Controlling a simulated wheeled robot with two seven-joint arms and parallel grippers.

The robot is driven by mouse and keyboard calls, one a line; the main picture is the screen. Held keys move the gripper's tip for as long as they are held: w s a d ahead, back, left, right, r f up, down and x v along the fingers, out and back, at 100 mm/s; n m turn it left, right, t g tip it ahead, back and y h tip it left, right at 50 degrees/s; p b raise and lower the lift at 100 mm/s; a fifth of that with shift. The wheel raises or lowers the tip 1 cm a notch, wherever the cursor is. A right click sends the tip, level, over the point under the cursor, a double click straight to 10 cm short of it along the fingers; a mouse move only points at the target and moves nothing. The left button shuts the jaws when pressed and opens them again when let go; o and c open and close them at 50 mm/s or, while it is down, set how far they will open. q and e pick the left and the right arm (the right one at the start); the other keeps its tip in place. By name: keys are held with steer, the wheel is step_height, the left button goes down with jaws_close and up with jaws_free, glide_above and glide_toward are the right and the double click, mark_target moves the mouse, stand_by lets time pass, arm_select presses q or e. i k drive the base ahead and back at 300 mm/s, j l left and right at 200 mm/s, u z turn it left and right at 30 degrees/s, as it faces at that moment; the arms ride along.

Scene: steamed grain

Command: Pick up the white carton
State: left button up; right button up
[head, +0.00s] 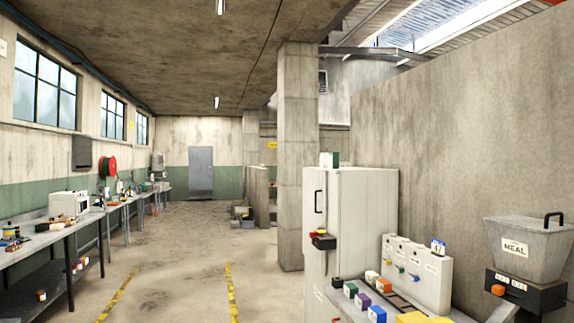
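I cannot single out a white carton for sure. A small white and green box (329,160) stands on top of the tall white fridge (350,230), right of the pillar. A small white and blue box (438,247) with a dark marking sits on top of the white dispenser unit (416,272). Several small coloured boxes, some with white faces, stand on the counter in front of it, among them a blue one (376,314) and a green one (350,289). Neither of my grippers is in view.
A grey bin marked MEAL (528,248) sits on a dark base at the right. Workbenches (50,238) with a white appliance (69,204) and clutter line the left wall. The floor between yellow lines (180,270) is clear. A concrete pillar (297,150) stands behind the fridge.

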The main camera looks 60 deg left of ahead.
mark_target(324, 156)
steer(key=u, duration=1.8)
steer(key=i+j+u, duration=0.1)
steer(key=i+u, duration=0.35)
steer(key=i, duration=2.45)
steer(key=i+z, duration=0.4)
steer(key=i+j+z, duration=0.55)
steer(key=i+z, duration=0.2)
steer(key=i+j+z, duration=0.35)
steer(key=k, duration=0.1)
